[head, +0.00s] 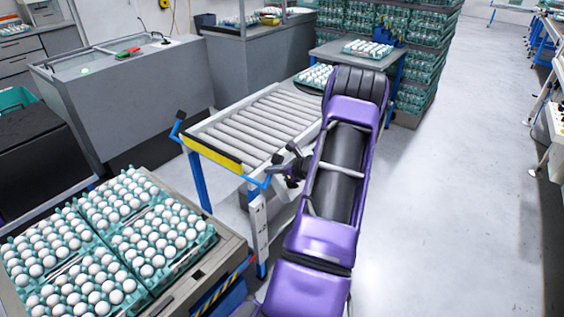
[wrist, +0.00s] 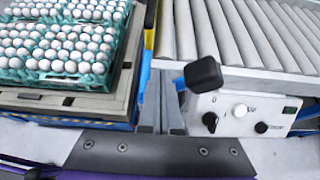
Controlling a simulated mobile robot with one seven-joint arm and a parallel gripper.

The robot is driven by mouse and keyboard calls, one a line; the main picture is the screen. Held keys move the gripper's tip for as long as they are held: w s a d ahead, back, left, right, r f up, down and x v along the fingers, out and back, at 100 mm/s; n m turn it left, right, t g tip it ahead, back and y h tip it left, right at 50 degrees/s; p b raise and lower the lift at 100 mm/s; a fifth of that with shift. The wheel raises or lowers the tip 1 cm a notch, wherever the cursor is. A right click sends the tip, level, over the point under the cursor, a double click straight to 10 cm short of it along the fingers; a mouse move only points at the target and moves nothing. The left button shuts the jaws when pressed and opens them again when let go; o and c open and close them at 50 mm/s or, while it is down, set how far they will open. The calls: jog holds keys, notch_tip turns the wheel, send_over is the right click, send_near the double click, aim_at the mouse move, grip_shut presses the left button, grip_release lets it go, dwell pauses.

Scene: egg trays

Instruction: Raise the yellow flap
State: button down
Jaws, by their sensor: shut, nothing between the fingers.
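The yellow flap (head: 212,153) is a yellow and black strip across the near end of the roller conveyor (head: 262,122). Blue bars run beside it, one with a black end. In the wrist view a thin yellow edge (wrist: 149,42) shows between the egg trays and the rollers. My gripper (head: 277,168) is beside the conveyor's right near corner, to the right of the flap and apart from it. It is shut and holds nothing. In the wrist view its fingers (wrist: 171,118) point up the picture, left of a black knob (wrist: 203,75). The flap's far side is hidden.
A white control box (wrist: 240,113) with knobs is at the conveyor's side. Egg trays (head: 96,241) on a pallet stand at the front left. The floor (head: 450,190) on the right is clear.

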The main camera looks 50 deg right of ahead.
jog(key=shift+a, duration=0.15)
jog(key=s+a, duration=0.1)
jog(key=s, duration=0.9)
jog(key=shift+a, duration=0.15)
dwell(0.5)
